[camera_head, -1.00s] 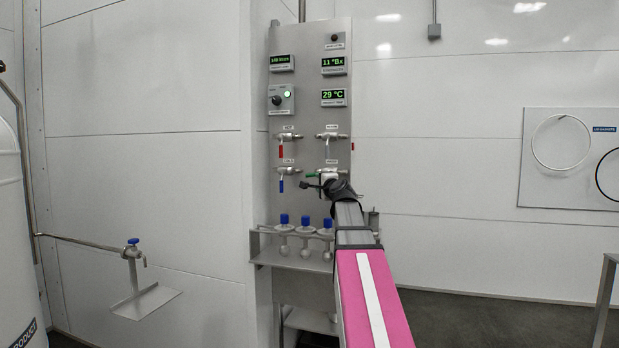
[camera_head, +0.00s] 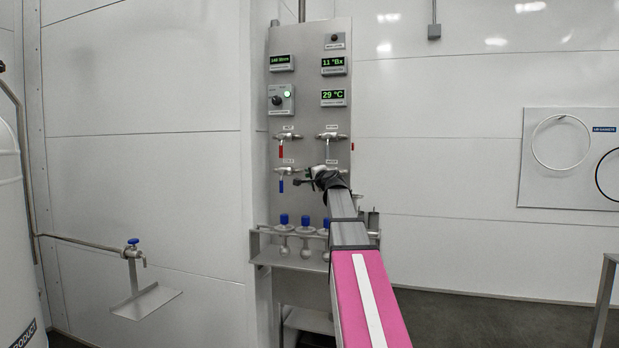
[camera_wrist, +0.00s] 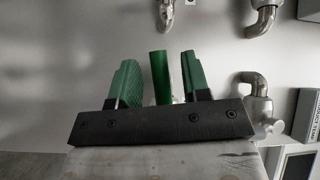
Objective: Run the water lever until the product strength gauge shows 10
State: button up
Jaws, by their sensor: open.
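The strength gauge (camera_head: 333,66) on the steel panel reads 11 °Bx. The valve at the panel's lower right is mostly hidden behind my gripper (camera_head: 312,178) in the head view. In the wrist view a green lever handle (camera_wrist: 160,76) stands between the two green-padded fingers of my gripper (camera_wrist: 158,62). The fingers are open, with a gap on each side of the handle, narrower on the right. I cannot tell whether either finger touches it. The label above this valve is too small to read surely.
A red lever (camera_head: 281,151), a blue lever (camera_head: 281,185) and a grey lever (camera_head: 328,150) are close by on the panel. Below stands a rack (camera_head: 262,256) with blue-capped flasks (camera_head: 284,222). A temperature display (camera_head: 333,97) reads 29 °C.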

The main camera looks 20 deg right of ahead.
jog(key=shift+w+a, duration=0.15)
jog(key=shift+w, duration=0.7)
grip_shut()
